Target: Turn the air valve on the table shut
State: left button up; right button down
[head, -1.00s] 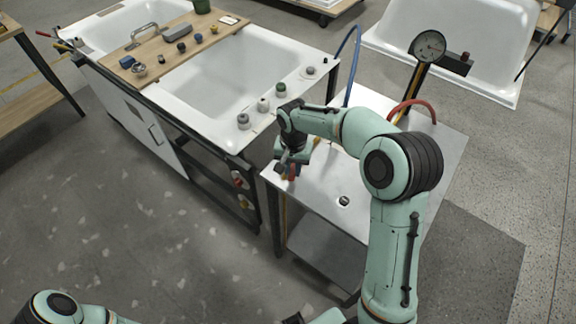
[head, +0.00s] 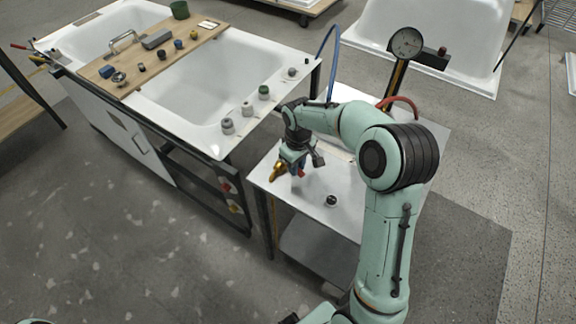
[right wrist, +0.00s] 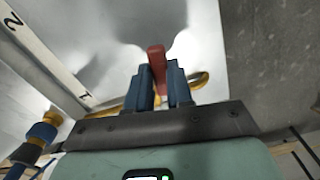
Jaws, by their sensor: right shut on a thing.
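The air valve has a red lever (right wrist: 157,62) and a brass-coloured body (head: 278,171). It is at the front left of the metal table (head: 345,185). In the right wrist view the lever stands between the two blue fingers of my right gripper (right wrist: 161,85), which is shut on it. In the head view this gripper (head: 292,166) is over the table's front left part and hides much of the valve. A little red shows just right of the brass. The lever's full angle is hard to tell. My left gripper is out of view.
A round gauge (head: 407,43) stands on a post behind the table, near a red hose (head: 402,102) and a blue hose (head: 333,50). A white bathtub (head: 215,75) with knobs on its rim stands to the left. A dark round piece (head: 331,201) is on the table.

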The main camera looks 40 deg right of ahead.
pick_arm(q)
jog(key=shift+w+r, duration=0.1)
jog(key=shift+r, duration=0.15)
pick_arm(e)
jog(key=shift+w+d+n, duration=0.15)
jog(key=shift+d+n, duration=0.55)
jog(key=shift+n, duration=0.5)
jog(key=c, duration=1)
grip_release()
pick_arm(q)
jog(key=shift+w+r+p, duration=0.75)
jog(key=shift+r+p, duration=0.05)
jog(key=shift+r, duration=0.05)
pick_arm(e)
notch_tip(320, 180, up, 13)
jog(key=shift+r, duration=0.2)
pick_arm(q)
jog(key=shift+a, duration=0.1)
